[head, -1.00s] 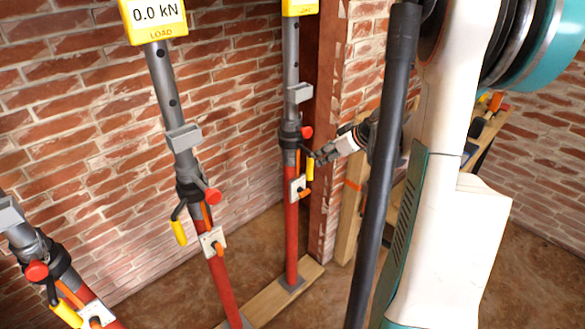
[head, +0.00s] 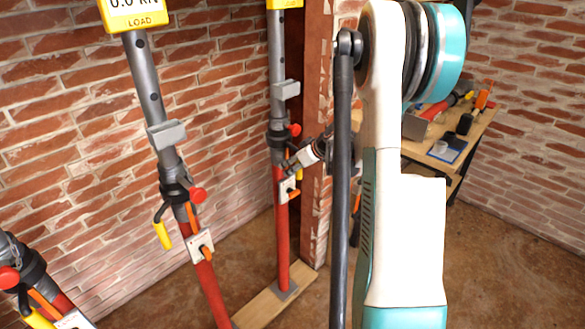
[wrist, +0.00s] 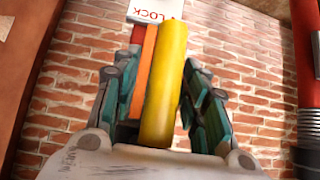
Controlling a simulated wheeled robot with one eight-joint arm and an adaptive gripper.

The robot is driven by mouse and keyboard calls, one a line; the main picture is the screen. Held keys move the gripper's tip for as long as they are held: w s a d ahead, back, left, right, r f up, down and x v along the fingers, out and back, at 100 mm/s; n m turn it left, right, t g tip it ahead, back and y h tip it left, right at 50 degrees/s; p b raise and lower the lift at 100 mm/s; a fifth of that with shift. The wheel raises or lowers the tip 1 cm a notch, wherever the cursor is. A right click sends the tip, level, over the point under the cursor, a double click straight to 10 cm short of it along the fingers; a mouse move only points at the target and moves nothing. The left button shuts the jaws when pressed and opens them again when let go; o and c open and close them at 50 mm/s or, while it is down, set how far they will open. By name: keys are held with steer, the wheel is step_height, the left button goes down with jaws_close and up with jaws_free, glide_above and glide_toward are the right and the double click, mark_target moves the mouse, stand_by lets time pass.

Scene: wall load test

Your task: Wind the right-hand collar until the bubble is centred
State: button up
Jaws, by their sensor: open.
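The right-hand prop (head: 281,235) has a red lower tube and grey upper tube. Its dark collar (head: 277,138) has a red knob (head: 295,130). A yellow handle (head: 299,176) hangs below, partly hidden by my gripper (head: 288,167). In the wrist view the yellow handle (wrist: 166,85) stands between my gripper's (wrist: 160,62) open fingers. An orange lever (wrist: 144,70) lies beside it, and a white LOCK plate (wrist: 155,11) is behind. I cannot tell whether the fingers touch the handle. A grey block (head: 285,90) sits above the collar; no bubble can be made out.
A middle prop (head: 205,285) and a cropped left prop (head: 30,270) stand nearby. The middle yellow load display (head: 135,15) is cut off. A brick wall (head: 60,140) is behind. A timber sole plate (head: 255,300) lies on the floor. A cluttered workbench (head: 480,130) stands at right.

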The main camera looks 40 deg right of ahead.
steer(key=shift+w+f, duration=0.1)
steer(key=shift+c, duration=0.3)
jaws_close()
steer(key=shift+d, duration=0.7)
steer(key=shift+o, duration=0.3)
jaws_free()
